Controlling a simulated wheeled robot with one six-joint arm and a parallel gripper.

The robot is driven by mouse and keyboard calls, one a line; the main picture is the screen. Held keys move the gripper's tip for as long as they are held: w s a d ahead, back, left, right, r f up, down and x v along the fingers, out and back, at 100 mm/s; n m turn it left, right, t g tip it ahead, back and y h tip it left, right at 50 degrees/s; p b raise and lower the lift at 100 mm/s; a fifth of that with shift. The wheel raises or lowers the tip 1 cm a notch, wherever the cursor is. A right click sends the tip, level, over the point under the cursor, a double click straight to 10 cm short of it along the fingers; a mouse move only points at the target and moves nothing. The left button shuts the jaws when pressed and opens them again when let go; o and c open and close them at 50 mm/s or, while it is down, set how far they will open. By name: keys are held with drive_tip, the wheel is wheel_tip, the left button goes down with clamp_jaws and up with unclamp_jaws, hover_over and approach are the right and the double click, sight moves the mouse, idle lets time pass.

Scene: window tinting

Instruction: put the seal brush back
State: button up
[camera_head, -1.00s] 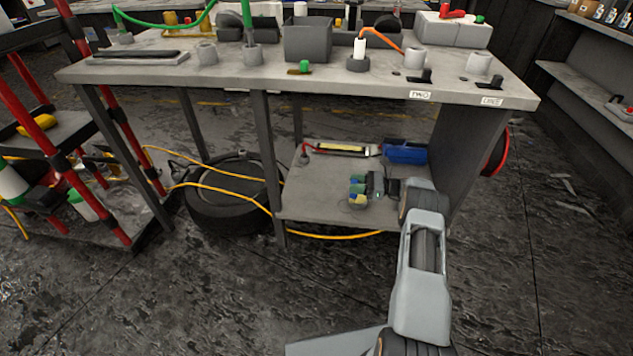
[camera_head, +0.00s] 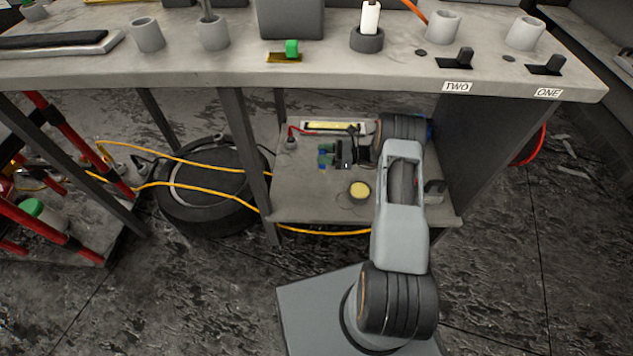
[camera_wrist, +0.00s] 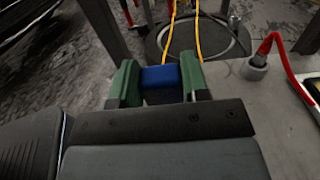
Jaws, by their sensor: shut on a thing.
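My gripper (camera_head: 325,156) has green fingertips and is over the bench's lower shelf (camera_head: 300,195), pointing left. In the wrist view my gripper (camera_wrist: 159,82) is shut on a blue block-like piece (camera_wrist: 160,77), which I take for the seal brush. The piece sits between both fingers; its lower part is hidden behind the gripper body, and no bristles show. In the head view it is a small blue patch between the fingertips. I cannot tell whether it touches the shelf.
On the shelf are a yellow-topped round thing (camera_head: 360,189), a tray with a yellowish strip (camera_head: 322,127) and a grey socket with a red cable (camera_wrist: 255,68). A bench leg (camera_head: 247,150) and tyre (camera_head: 205,200) stand left. The benchtop (camera_head: 200,74) is overhead.

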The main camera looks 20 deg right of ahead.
drive_tip(key=shift+s+a+f+b, duration=0.55)
drive_tip(key=shift+s+f+b, duration=0.1)
drive_tip(key=shift+f, duration=0.85)
drive_tip(key=shift+s+a+f+b, duration=0.6)
drive_tip(key=shift+s+f, duration=0.1)
drive_tip(key=shift+f, duration=0.85)
drive_tip(key=shift+s+a+f+b, duration=0.55)
drive_tip(key=shift+s+f, duration=0.1)
drive_tip(key=shift+f, duration=0.85)
drive_tip(key=shift+f, duration=0.1)
drive_tip(key=o, duration=1)
drive_tip(key=shift+r, duration=0.25)
drive_tip(key=p+v, duration=0.2)
drive_tip(key=v, duration=1)
drive_tip(key=shift+f, duration=0.1)
